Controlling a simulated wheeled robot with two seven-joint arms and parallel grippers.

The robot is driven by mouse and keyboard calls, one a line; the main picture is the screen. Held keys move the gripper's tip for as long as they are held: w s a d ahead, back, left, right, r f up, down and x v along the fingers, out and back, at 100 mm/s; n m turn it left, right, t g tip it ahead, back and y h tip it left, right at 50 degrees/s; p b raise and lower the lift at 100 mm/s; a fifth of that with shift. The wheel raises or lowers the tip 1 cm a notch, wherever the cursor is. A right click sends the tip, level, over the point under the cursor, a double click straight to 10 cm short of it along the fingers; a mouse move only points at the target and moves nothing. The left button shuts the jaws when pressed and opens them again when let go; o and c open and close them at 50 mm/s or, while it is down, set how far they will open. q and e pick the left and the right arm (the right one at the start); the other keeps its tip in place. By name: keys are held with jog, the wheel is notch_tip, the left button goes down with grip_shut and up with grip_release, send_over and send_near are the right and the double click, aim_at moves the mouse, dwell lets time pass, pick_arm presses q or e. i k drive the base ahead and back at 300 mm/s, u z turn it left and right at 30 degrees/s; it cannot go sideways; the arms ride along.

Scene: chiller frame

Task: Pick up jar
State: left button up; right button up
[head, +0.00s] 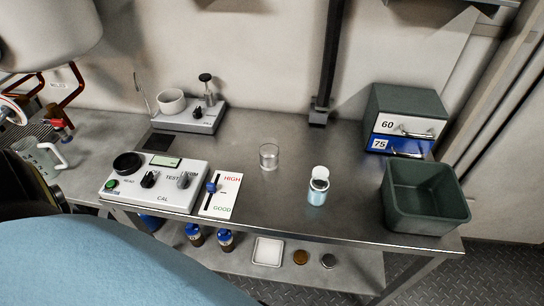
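A small jar (317,194) with pale blue contents stands upright on the metal bench (262,206), right of centre and near the front edge. It has a silver-grey collar and a white round top. Whether the top is closed cannot be told. A clear, empty-looking glass (269,158) stands behind and left of the jar, apart from it. Neither of my grippers shows in the head view.
A green bin (428,222) stands right of the jar, with a drawer unit (403,112) behind it. A control box (155,199) and a HIGH/GOOD card (220,207) lie left. Bottles (225,240) and small items stand on the lower shelf. Bench around the jar is clear.

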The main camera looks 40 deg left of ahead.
aim_at(318, 186)
jog(key=z, duration=1.9)
jog(key=i, duration=1.25)
jog(key=u, duration=2.9)
